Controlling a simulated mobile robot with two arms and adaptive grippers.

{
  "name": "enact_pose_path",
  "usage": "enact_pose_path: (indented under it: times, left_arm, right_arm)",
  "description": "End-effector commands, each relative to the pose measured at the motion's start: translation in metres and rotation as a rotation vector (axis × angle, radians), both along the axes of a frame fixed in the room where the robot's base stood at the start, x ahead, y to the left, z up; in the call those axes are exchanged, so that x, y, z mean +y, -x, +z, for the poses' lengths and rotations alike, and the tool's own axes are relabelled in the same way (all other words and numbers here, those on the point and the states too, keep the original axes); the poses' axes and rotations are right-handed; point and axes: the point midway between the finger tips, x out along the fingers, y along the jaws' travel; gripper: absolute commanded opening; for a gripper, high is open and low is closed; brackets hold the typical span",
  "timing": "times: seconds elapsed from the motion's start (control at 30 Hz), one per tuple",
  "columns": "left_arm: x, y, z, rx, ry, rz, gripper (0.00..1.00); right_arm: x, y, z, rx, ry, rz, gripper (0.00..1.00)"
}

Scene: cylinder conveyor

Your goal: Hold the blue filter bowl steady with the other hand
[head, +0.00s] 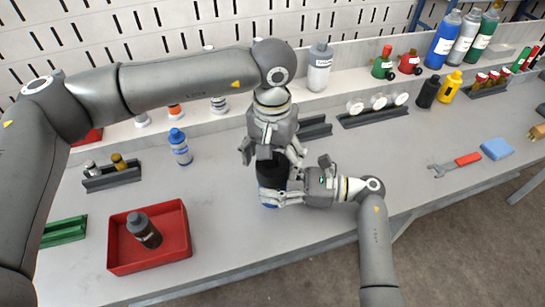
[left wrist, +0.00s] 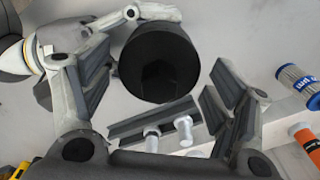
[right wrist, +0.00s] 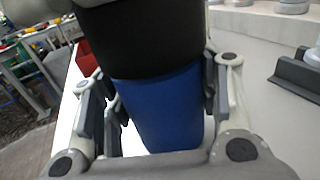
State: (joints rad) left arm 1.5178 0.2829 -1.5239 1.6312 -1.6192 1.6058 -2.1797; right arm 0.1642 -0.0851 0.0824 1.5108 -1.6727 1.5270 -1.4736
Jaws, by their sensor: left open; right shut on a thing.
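The blue filter bowl (head: 268,203) stands upright near the front of the bench, with a black cylindrical top part (head: 271,170) on it. In the right wrist view the blue bowl (right wrist: 160,108) sits between the fingers of my right gripper (right wrist: 158,95), below the black part (right wrist: 150,40). My right gripper (head: 283,188) comes from the right and is shut around the bowl. The left wrist view shows the round black top (left wrist: 160,60) beyond the open left fingers (left wrist: 160,88).
A red tray (head: 150,262) with a dark bottle lies at front left. Bench between bowl and tray is clear.

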Motion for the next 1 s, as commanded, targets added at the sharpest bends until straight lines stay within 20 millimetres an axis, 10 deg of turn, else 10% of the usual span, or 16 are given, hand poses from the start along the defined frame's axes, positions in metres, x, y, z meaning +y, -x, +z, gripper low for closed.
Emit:
enact_pose_path:
  times: [1.0]
  left_arm:
    - [-0.0002,0.0002,-0.0002,0.000,0.000,0.643,0.81]
  right_arm:
    - [0.0002,0.0003,-0.0004,0.001,0.001,0.001,0.27]
